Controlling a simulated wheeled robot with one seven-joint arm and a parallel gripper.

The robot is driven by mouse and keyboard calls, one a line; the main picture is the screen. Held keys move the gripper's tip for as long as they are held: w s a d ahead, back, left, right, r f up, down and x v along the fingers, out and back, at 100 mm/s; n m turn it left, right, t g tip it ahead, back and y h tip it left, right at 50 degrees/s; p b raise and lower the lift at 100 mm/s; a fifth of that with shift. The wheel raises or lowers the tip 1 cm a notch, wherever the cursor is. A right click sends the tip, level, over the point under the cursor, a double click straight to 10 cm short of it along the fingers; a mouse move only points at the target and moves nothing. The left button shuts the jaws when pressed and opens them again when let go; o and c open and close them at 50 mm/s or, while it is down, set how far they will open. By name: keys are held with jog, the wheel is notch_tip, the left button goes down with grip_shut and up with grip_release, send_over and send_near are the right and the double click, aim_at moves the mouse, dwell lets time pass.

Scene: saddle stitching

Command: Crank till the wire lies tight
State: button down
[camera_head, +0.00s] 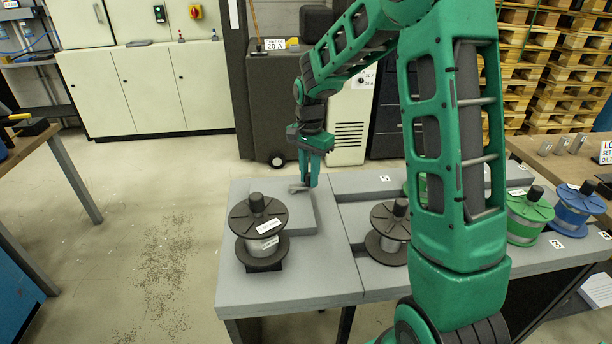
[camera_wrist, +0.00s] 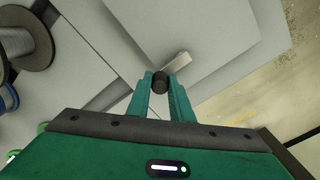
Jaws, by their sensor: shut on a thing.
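My gripper (camera_head: 308,172) points down over the raised grey block on the near left of the grey bench. In the wrist view my gripper (camera_wrist: 160,84) is shut on the dark round knob (camera_wrist: 161,80) of a crank. The crank's short pale arm (camera_wrist: 178,64) reaches from the knob up and right over the grey surface. In the head view the crank arm (camera_head: 297,188) shows just below and left of the fingers; the knob is hidden there. A black spool (camera_head: 262,214) with grey wire and a white label stands in front of the block. I cannot make out a wire strand or its tightness.
On the bench (camera_head: 300,287), another dark spool (camera_head: 391,222) stands to the right. A green spool (camera_head: 528,207) and a blue spool (camera_head: 578,202) stand farther right. My arm hides part of the middle. Open floor (camera_head: 150,230) lies left of the bench.

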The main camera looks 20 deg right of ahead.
aim_at(308, 174)
jog(key=shift+a, duration=0.3)
jog(key=c, duration=1.6)
grip_release()
jog(key=shift+d, duration=0.1)
jog(key=shift+r, duration=0.25)
notch_tip(308, 174, up, 10)
jog(key=shift+w+r, duration=0.1)
